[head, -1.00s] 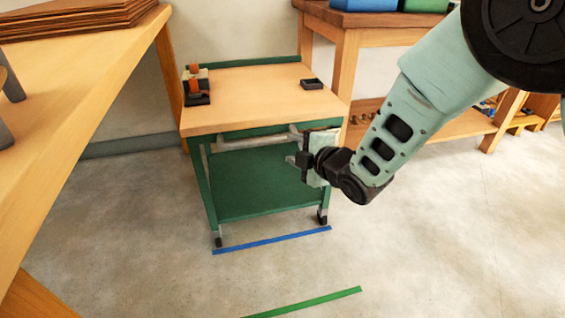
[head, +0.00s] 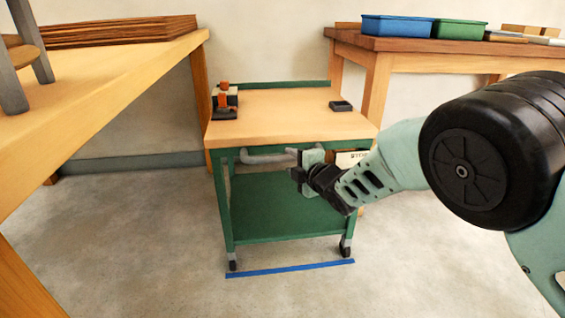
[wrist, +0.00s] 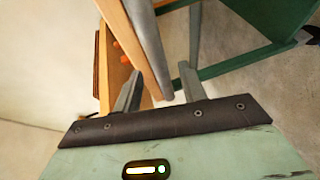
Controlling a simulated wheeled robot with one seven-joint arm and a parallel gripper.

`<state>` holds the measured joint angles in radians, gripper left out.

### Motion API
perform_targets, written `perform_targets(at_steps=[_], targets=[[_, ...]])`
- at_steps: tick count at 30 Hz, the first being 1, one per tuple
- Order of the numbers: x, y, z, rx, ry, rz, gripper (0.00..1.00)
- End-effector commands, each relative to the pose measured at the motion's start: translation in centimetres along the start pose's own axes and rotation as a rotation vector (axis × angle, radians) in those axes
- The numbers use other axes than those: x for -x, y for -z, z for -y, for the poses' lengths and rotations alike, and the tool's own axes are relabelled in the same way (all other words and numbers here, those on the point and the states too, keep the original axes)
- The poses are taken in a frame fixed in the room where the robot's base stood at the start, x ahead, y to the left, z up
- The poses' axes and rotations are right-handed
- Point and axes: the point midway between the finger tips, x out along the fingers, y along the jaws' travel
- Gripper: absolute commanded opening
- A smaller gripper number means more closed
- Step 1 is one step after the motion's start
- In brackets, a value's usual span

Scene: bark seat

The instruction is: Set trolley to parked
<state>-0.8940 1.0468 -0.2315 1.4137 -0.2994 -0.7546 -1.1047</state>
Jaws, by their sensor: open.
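The trolley (head: 300,112) has a pale wooden top, a green frame, a green lower shelf (head: 285,220) and dark casters. It stands between two benches, its front casters just behind a blue floor line (head: 290,269). A grey handle bar (head: 262,159) runs along its front below the top. My gripper (head: 292,165) is open at the right part of the handle. In the wrist view the grey bar (wrist: 148,45) reaches down between the two spread fingers of my gripper (wrist: 160,85). Whether a finger touches it I cannot tell. A white sign (head: 350,158) is partly hidden by my arm.
A tool block with orange parts (head: 224,98) and a small dark tray (head: 341,106) sit on the trolley top. A wooden bench (head: 120,75) stands left, and another bench (head: 400,45) with blue and green bins stands behind right. The floor in front is clear.

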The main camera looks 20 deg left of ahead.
Motion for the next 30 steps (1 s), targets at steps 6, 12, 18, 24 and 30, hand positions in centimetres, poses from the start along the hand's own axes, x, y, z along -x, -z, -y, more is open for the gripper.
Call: perform_targets(at_steps=[6, 12, 18, 24, 30], targets=[[-3.4, -0.1, 0.3, 0.0, -0.002, 0.0, 0.41], [-5.1, -0.1, 0.1, 0.001, -0.001, -0.001, 0.41], [-5.6, 0.0, 0.0, -0.001, 0.0, 0.0, 0.41], [-5.6, 0.0, 0.0, -0.001, 0.001, 0.0, 0.41], [-5.6, 0.0, 0.0, -0.001, 0.001, 0.0, 0.0]])
